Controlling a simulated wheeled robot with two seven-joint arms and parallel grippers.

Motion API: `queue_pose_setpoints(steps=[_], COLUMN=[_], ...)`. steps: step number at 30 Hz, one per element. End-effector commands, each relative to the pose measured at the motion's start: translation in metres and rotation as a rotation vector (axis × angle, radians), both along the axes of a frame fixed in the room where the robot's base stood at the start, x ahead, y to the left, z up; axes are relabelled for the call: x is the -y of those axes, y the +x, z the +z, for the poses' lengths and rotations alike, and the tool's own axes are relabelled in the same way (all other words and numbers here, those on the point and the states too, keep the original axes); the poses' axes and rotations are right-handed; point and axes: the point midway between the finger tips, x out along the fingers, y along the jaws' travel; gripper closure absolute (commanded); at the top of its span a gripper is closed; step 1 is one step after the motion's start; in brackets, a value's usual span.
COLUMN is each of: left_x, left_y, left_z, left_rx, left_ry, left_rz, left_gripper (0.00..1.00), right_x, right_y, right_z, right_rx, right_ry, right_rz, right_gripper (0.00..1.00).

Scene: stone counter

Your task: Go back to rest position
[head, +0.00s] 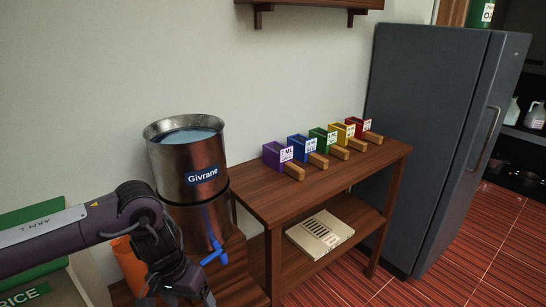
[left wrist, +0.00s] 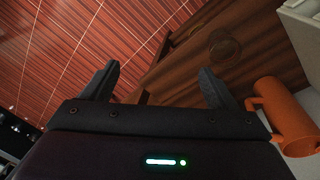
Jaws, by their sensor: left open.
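My left arm comes in from the left in the head view. My left gripper (head: 180,296) points down at the bottom edge, in front of the metal drum (head: 178,165) labelled Givrane and left of its blue tap (head: 214,252). In the left wrist view the two fingers of my left gripper (left wrist: 158,82) are wide apart with nothing between them. An orange mug (left wrist: 287,118) is to the right of the fingers, apart from them. In the head view the orange mug (head: 130,262) is partly hidden behind my arm. My right gripper is not in view.
A wooden table (head: 262,196) holds several coloured scoops with wooden handles, such as the purple one (head: 275,156). A flat box (head: 320,235) lies on its lower shelf. A grey fridge (head: 425,140) stands right. A rice container (head: 40,285) is at left. Red floor (head: 480,260) is clear.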

Motion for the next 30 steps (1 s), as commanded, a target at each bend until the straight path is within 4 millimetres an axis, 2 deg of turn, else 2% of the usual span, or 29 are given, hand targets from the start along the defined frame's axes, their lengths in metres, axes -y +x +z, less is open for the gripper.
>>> queue_pose_setpoints(steps=[11, 17, 20, 23, 24, 26, 27, 30], left_x=[0.078, 0.131, 0.146, 0.143, 0.138, 0.124, 0.114, 0.088], left_y=[0.036, 0.068, 0.085, 0.093, 0.092, 0.084, 0.076, 0.047], left_z=[-0.037, -0.08, -0.115, -0.164, -0.188, -0.227, -0.254, -0.311], left_rx=[0.108, 0.26, 0.367, 0.461, 0.49, 0.524, 0.538, 0.545], left_ry=[-0.25, -0.455, -0.532, -0.551, -0.541, -0.509, -0.478, -0.395], left_rz=[-0.183, -0.247, -0.23, -0.177, -0.147, -0.101, -0.073, -0.019], left_gripper=[0.2, 0.2, 0.2, 0.2, 0.2, 0.2, 0.2, 0.2], right_x=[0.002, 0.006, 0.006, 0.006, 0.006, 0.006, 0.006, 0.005], right_y=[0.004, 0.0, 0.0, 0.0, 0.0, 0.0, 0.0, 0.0], right_z=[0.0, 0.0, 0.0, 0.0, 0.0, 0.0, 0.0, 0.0], right_rx=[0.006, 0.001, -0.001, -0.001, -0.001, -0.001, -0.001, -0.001], right_ry=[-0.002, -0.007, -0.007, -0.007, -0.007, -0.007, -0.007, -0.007], right_rz=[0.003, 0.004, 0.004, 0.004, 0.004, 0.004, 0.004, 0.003], right_gripper=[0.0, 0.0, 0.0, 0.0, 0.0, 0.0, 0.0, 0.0])
